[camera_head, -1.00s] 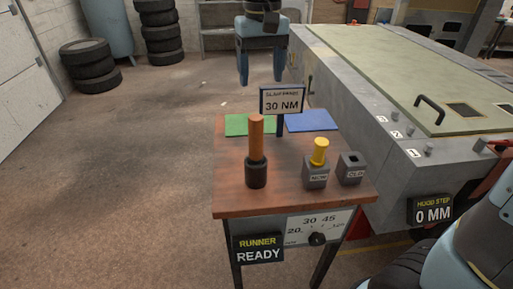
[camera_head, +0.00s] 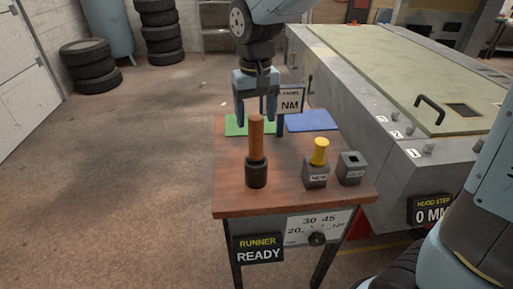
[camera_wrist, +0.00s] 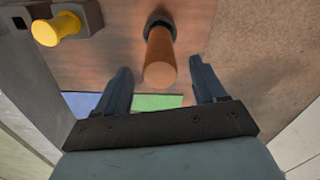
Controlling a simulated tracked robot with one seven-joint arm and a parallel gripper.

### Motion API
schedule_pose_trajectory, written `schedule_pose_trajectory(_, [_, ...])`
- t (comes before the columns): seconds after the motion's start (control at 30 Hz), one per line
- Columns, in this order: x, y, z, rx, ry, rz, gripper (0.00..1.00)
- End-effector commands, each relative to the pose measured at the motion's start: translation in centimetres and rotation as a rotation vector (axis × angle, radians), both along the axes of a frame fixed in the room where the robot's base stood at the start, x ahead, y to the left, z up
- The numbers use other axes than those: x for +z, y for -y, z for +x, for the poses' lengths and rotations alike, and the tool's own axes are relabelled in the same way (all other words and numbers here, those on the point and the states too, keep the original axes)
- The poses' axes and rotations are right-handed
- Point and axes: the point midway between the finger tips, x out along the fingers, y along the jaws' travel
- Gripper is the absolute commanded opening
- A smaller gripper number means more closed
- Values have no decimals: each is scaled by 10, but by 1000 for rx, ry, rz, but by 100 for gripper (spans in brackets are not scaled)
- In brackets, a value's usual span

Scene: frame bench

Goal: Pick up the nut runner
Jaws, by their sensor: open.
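The nut runner (camera_head: 256,150) stands upright on the wooden bench (camera_head: 232,196), with an orange-brown handle above a dark cylindrical base. My gripper (camera_head: 256,118) is open and empty, fingers pointing down, around or just behind the top of the handle in the head view. In the wrist view the runner's handle (camera_wrist: 160,58) shows ahead of my two spread fingers (camera_wrist: 159,76), roughly centred between them. No contact between fingers and handle can be made out.
Right of the runner stand a grey block with a yellow peg (camera_head: 319,153) and a grey socket block (camera_head: 351,168). Green (camera_head: 235,126) and blue (camera_head: 312,120) mats lie at the back, near a sign (camera_head: 291,103) partly hidden by my gripper. A large grey frame (camera_head: 365,130) stands right.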

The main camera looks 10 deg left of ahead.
Motion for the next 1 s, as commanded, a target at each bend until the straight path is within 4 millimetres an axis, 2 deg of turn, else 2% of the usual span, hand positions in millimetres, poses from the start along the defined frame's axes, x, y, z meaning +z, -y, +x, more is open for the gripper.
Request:
schedule_pose_trajectory(0.1, [-18, 0, 0, 1, -2, -2, 70])
schedule_pose_trajectory(0.2, [-28, 0, 0, 0, -2, -1, 70])
schedule_pose_trajectory(0.53, [-34, 0, 1, 0, 0, 0, 70])
schedule_pose_trajectory(1.0, [-34, 0, 1, -1, 0, 0, 26])
